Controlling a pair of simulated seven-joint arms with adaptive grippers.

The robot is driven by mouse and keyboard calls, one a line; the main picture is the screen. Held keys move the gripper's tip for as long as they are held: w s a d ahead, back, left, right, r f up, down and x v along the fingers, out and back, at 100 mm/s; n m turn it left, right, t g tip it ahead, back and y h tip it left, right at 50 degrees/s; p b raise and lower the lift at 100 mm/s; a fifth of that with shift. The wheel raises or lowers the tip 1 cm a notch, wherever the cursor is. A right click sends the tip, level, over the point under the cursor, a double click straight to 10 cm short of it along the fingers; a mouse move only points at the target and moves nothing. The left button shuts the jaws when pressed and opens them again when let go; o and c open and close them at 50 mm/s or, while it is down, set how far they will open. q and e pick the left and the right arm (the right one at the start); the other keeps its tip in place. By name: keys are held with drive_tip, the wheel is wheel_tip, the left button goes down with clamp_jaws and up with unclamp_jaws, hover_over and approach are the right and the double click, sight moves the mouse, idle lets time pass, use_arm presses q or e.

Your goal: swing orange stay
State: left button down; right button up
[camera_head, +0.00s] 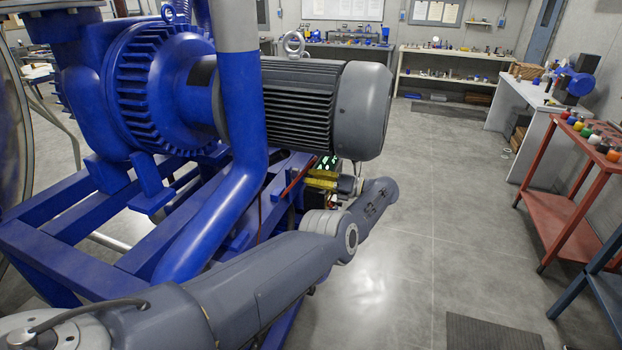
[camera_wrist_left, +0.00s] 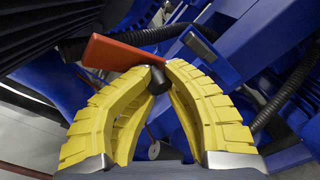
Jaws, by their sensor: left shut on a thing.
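The orange stay (camera_wrist_left: 118,54) shows in the left wrist view as a flat red-orange bar just beyond my fingertips, with a dark round end at the tips. In the head view a thin red-orange length (camera_head: 296,180) of it slants below the motor. My left gripper (camera_wrist_left: 157,82) has yellow ribbed fingers curved inward, closed on the stay's dark end. In the head view these fingers (camera_head: 322,180) show small under the motor, beside the blue frame, and the exact contact is hidden there. My right gripper is in neither view.
A large grey motor (camera_head: 330,105) and a blue pump housing (camera_head: 140,85) stand close above and left of my arm. A blue pipe (camera_head: 240,130) crosses near it. A dark ribbed hose (camera_wrist_left: 285,90) runs nearby. Grey floor is open to the right, before a red cart (camera_head: 570,165).

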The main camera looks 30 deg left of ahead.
use_arm(q)
drive_tip(key=c, duration=1.3)
unclamp_jaws()
drive_tip(key=shift+s+a+f, duration=0.25)
drive_tip(key=shift+s+f, duration=0.05)
drive_tip(key=shift+f, duration=0.05)
drive_tip(key=shift+o, duration=0.5)
drive_tip(key=shift+w+r, duration=0.1)
drive_tip(key=shift+r, duration=0.1)
drive_tip(key=shift+r, duration=0.1)
